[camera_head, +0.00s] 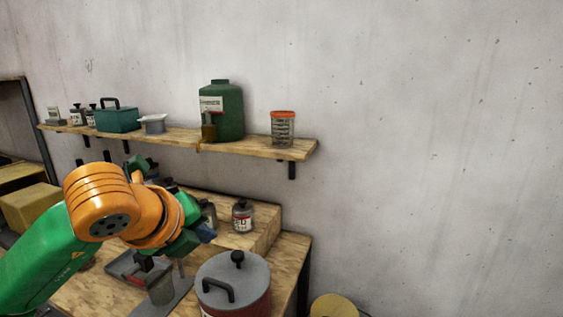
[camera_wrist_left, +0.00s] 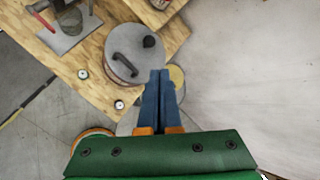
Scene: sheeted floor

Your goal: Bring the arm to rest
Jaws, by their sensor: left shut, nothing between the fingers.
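My left arm, green and orange, comes in from the left in the head view. My left gripper (camera_head: 205,233) is raised in front of the workbench (camera_head: 85,290), and part of it is hidden behind the arm's wrist. In the left wrist view the left gripper's blue fingers (camera_wrist_left: 159,88) are together with nothing between them. There they point past the right side of a grey-lidded pot (camera_wrist_left: 128,55). My right gripper is in neither view.
The grey-lidded red pot (camera_head: 233,285) stands at the bench's front right. A wall shelf (camera_head: 265,150) holds a green jug (camera_head: 221,110), an orange-lidded jar (camera_head: 283,129) and a teal box (camera_head: 117,120). A small jar (camera_head: 242,217) stands on a raised wooden step. The wall side at right is clear.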

